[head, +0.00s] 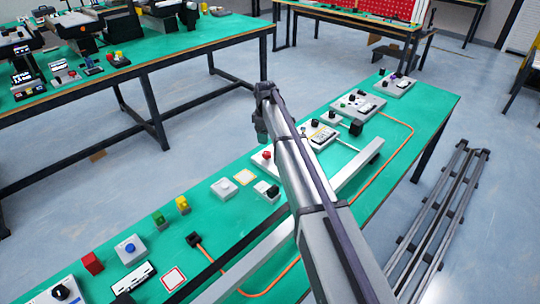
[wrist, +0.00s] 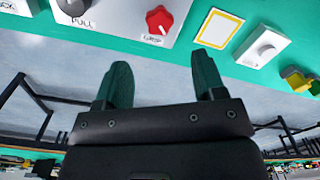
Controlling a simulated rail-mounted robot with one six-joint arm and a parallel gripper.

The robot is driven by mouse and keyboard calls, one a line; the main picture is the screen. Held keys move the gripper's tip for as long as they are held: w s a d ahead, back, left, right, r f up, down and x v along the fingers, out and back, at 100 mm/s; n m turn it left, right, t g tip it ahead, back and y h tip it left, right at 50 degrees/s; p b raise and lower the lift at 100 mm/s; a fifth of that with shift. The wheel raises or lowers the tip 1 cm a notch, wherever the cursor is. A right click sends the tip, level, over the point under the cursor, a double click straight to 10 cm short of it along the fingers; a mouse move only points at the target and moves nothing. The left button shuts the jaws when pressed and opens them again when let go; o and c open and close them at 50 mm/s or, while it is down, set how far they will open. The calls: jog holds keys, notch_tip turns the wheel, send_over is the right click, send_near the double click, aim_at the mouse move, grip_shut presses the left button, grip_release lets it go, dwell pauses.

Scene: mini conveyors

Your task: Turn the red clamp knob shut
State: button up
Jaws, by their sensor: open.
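The red clamp knob (wrist: 159,19) stands on a white panel (wrist: 196,8) with a small printed label below it in the wrist view. In the head view the red knob (head: 267,155) shows just left of my arm, on the green bench. My gripper (wrist: 164,78) is open and empty. Its two dark fingers are spread wide, and the knob appears beyond the gap between them, not touched. In the head view the end of my arm (head: 262,133) is over the bench near the knob, and its fingers are hard to make out.
A black knob (wrist: 72,5) sits left of the red one. A yellow-framed white plate (wrist: 218,29) and a white knob block (wrist: 263,47) are to the right. The green bench (head: 205,213) also holds a blue button box (head: 130,248) and colored blocks. My arm hides part of the bench.

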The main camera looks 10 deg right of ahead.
aim_at(266, 153)
notch_tip(266, 153, down, 10)
jog(key=b, duration=0.9)
jog(key=shift+f+b, duration=0.2)
jog(key=shift+b, duration=0.1)
jog(key=shift+r, duration=0.1)
jog(key=shift+c, duration=0.5)
jog(key=c, duration=0.8)
jog(key=shift+c, duration=0.2)
